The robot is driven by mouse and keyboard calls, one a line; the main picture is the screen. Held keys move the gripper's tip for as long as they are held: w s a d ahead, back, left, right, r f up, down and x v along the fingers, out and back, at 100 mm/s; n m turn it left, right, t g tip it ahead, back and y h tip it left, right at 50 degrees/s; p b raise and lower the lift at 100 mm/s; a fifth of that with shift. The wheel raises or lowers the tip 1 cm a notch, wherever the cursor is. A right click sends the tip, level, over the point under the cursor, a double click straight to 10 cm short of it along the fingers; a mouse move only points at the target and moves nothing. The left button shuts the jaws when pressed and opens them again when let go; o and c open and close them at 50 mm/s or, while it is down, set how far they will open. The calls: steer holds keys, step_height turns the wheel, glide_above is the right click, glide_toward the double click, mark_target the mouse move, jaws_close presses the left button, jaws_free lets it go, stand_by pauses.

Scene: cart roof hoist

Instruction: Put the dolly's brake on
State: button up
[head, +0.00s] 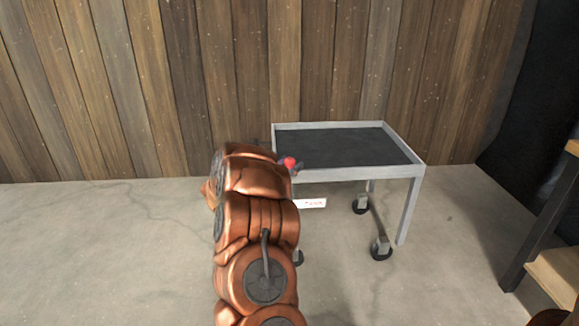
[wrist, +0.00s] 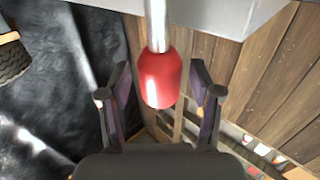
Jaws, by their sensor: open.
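The dolly is a grey metal cart (head: 418,172) with a dark top, standing on casters near the plank wall. A red knob (head: 289,162) shows at its near left corner, beside my arm. In the wrist view the red knob (wrist: 160,80) sits on the end of a pale metal rod (wrist: 156,22). My gripper (wrist: 160,72) is open, with one finger on each side of the knob. Gaps show between the knob and both fingers. My arm hides the cart's left side and most of my gripper in the head view.
A white label (head: 311,203) with small, unclear writing hangs below the cart's near left edge. Casters (head: 381,248) rest on the concrete floor. A table with dark legs (head: 540,215) stands at the right edge. The floor at left is clear.

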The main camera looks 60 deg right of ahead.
jaws_close()
stand_by(0.5)
